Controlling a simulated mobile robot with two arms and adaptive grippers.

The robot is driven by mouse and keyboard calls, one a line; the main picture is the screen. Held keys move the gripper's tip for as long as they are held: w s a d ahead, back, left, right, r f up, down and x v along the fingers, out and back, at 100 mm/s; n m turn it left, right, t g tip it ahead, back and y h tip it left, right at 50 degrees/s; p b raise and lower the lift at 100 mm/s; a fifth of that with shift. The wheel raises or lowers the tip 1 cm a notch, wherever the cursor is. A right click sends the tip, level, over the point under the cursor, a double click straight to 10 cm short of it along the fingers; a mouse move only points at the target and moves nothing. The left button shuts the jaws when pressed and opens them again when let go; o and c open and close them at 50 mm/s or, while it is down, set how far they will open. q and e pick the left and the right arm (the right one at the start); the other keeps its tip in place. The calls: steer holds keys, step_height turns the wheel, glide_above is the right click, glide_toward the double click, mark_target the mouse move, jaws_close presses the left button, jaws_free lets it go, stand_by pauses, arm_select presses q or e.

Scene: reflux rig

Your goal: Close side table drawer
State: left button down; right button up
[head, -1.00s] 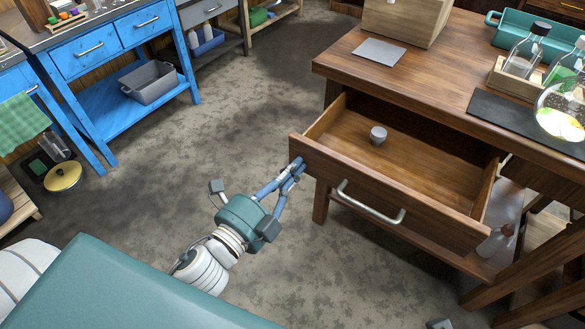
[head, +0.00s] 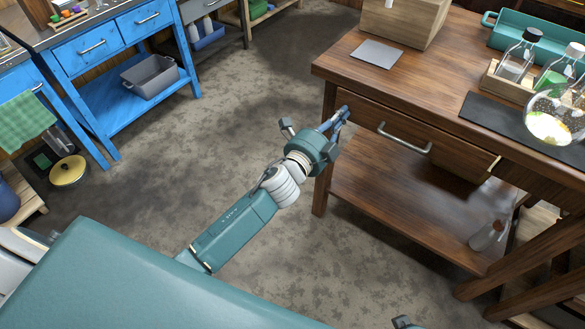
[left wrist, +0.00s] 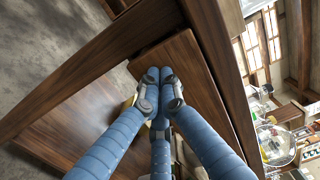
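The wooden side table (head: 455,62) stands at the right of the head view. Its drawer front (head: 455,152), with a metal bar handle (head: 404,140), now sits under the tabletop, and the drawer's inside is hidden. I cannot tell whether it is fully flush; a light strip shows at its right end. My left gripper (head: 342,115) is at the left end of the drawer front, left of the handle. In the left wrist view its fingertips (left wrist: 159,78) are together against or very near the drawer front (left wrist: 190,72), holding nothing. Only a small piece, probably of my right gripper, shows at the bottom edge.
The tabletop carries a wooden box (head: 403,22), a grey plate (head: 378,53) and glassware at the right. A lower shelf (head: 400,200) holds a flask (head: 487,236). A blue workbench (head: 110,45) stands at the upper left. The floor between is clear.

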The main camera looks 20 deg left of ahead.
mark_target(348, 104)
arm_select(q)
steer(key=x, duration=0.4)
steer(key=shift+w, duration=0.1)
steer(key=shift+w+r, duration=0.1)
steer(key=shift+r, duration=0.05)
arm_select(e)
steer(key=shift+w+r, duration=0.2)
steer(key=shift+r, duration=0.95)
arm_select(q)
steer(key=shift+r, duration=0.15)
